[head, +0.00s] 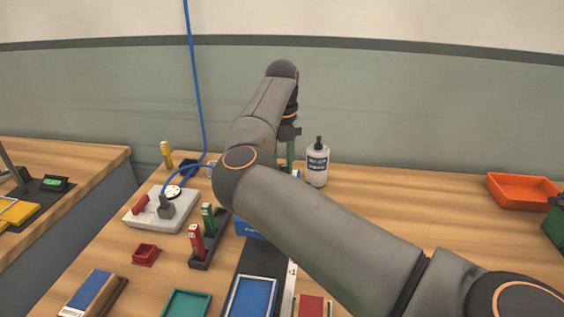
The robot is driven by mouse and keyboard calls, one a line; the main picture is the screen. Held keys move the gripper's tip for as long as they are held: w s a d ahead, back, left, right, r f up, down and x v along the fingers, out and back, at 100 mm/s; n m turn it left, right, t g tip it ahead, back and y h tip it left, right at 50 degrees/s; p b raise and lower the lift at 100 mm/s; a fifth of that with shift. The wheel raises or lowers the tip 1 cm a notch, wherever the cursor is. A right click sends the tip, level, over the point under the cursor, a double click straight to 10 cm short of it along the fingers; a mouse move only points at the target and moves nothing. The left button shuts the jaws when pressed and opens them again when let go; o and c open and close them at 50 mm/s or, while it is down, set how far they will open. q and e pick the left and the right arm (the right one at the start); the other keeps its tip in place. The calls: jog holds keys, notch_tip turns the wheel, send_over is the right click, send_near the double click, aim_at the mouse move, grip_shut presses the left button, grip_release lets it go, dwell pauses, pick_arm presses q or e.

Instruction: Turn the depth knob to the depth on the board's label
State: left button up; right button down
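My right arm reaches in from the lower right across the bench. Its gripper (290,132) points down beside a green upright post (291,155); its fingertips are too small and covered to read. The arm hides much of the post and whatever is at its foot. I cannot make out a depth knob for certain. A white unit (153,222) at the left carries a white round dial (173,191), a dark grey piece and a red piece. No readable board label shows. My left gripper is not in view.
A white bottle (317,166) stands just right of the post. A dark holder (208,252) has red and green sticks. An orange tray (522,188) is at right.

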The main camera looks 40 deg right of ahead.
jog(key=shift+r+m, duration=0.15)
jog(key=shift+m, duration=0.65)
jog(key=shift+m+p, duration=0.45)
jog(key=shift+m, duration=0.55)
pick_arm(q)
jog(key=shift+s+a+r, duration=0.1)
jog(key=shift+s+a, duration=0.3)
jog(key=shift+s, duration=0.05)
pick_arm(e)
jog(key=shift+m, duration=0.6)
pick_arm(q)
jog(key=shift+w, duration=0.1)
pick_arm(e)
jog(key=c, duration=0.6)
grip_release()
